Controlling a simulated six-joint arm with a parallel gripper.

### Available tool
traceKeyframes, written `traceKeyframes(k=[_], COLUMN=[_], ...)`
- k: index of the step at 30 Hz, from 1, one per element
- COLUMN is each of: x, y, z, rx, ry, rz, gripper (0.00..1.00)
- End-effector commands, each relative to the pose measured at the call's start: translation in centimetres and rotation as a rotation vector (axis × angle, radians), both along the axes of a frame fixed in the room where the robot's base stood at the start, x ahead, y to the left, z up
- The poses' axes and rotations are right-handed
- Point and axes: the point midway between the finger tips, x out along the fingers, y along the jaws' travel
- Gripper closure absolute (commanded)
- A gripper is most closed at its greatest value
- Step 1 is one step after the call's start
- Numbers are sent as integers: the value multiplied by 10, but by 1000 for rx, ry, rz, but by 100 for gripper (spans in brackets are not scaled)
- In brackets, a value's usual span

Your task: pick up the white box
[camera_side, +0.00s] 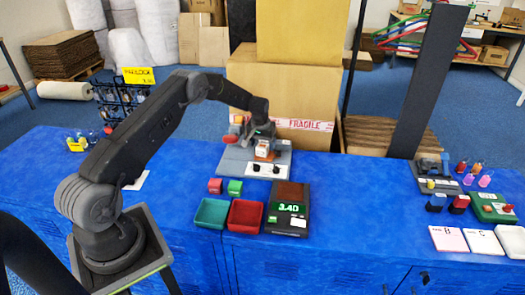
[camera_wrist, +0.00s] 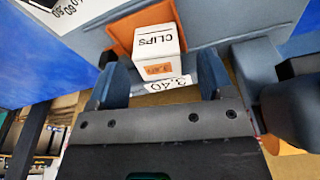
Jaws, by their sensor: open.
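The white box (camera_wrist: 157,52) is marked CLIPS and has an orange label on its near face. It sits on an orange pad (camera_wrist: 120,45) of a grey device. In the side view the white box (camera_side: 262,147) shows small, on the grey device (camera_side: 232,160) near the back of the blue bench. My gripper (camera_wrist: 160,82) is open, with one blue finger on each side of the near end of the box's line. The box lies just beyond the fingertips, not gripped. In the side view my gripper (camera_side: 262,132) is right at the box and partly hides it.
A 3.40 tag (camera_wrist: 168,84) lies in front of the box. Big cartons (camera_side: 300,90) stand close behind the device.

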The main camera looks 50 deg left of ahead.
Motion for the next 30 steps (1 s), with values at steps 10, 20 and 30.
traceKeyframes(k=[10,20,30], x=[3,2,3], y=[1,1,1], z=[-17,-17,-16], rx=[0,0,0], ry=[-2,-1,-1], rz=[0,0,0], gripper=[26,51,84])
